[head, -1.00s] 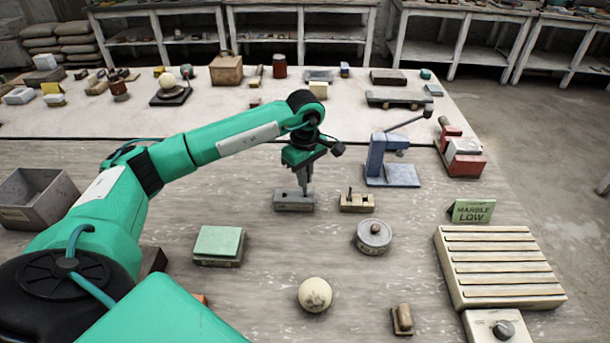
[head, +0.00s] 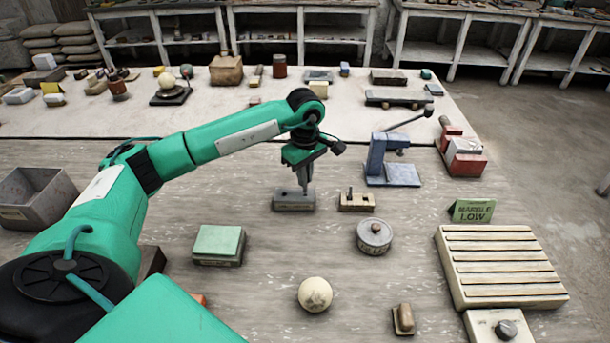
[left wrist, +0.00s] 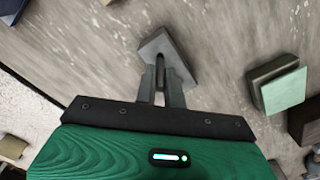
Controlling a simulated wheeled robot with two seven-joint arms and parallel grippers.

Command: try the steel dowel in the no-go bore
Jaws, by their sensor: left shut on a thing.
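A grey steel block (head: 294,200) lies on the bench in the middle of the head view, and it also shows in the left wrist view (left wrist: 183,50) with a dark opening in its top. My left gripper (head: 304,188) points straight down over the right part of this block. In the left wrist view its two fingers (left wrist: 161,80) are close together over the block. It is shut on the steel dowel, which is thin and mostly hidden between the fingers. I cannot tell whether the dowel's lower end touches the block or sits in a bore. My right gripper is not in view.
A tan block (head: 357,203) with a small upright pin stands just right. A blue-grey lever press (head: 390,172) stands behind it. A round grey tin (head: 374,236), a pale sphere (head: 315,294) and a green-topped block (head: 218,245) lie nearer. A slatted rack (head: 500,266) is at right.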

